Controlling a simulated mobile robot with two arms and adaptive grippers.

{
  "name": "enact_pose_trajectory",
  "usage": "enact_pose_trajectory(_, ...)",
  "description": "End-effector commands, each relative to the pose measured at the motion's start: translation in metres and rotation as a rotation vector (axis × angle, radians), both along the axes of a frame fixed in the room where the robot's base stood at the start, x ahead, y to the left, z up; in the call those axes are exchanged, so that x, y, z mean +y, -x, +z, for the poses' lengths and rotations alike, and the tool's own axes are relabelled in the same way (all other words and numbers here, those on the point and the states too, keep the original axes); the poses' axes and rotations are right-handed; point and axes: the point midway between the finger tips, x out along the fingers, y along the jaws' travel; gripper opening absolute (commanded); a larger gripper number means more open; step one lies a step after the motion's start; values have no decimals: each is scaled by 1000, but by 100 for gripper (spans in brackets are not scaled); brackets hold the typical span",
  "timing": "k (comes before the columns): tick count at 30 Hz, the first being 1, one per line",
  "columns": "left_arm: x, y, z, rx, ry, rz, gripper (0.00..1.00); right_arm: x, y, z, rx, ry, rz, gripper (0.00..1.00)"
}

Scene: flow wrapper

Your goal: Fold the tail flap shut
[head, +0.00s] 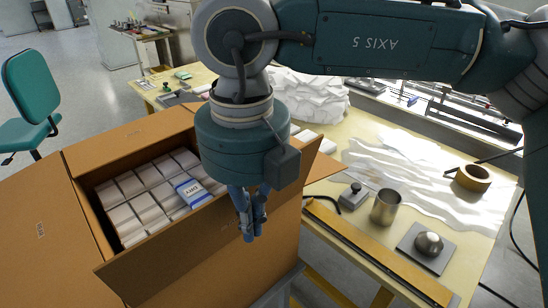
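A brown cardboard box (90,205) stands open at left centre, with rows of white packs (130,205) and one blue-and-white packet marked DRY (192,190) inside. A wide flap (40,235) spreads out on the left. Another flap (130,138) lies along the far side, a long flap (170,243) along the near side, and a corner of one (325,167) shows at right. I cannot tell which is the tail flap. My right gripper (253,236) points down over the box's near right part, its blue fingers together and empty. Its arm hides the box's right end. My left gripper is out of view.
A yellow worktable (350,235) to the right holds a steel cup (386,206), a tape roll (472,178), a grey plate with a knob (428,247) and white film (420,175). A green chair (30,95) stands at far left; open floor lies behind the box.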

Motion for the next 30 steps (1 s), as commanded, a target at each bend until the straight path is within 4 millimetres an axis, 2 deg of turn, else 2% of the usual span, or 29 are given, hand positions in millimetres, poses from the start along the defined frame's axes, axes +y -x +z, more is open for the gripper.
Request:
enact_pose_trajectory(1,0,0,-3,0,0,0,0,0,5,-15,22,14,12,0)
enact_pose_trajectory(11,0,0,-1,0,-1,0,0,5,0,-15,23,14,12,0)
enact_pose_trajectory(21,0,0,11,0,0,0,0,36,-40,-13,24,15,9,0)
enact_pose_trajectory(30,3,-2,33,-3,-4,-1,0,64,-80,-5,18,10,4,0)
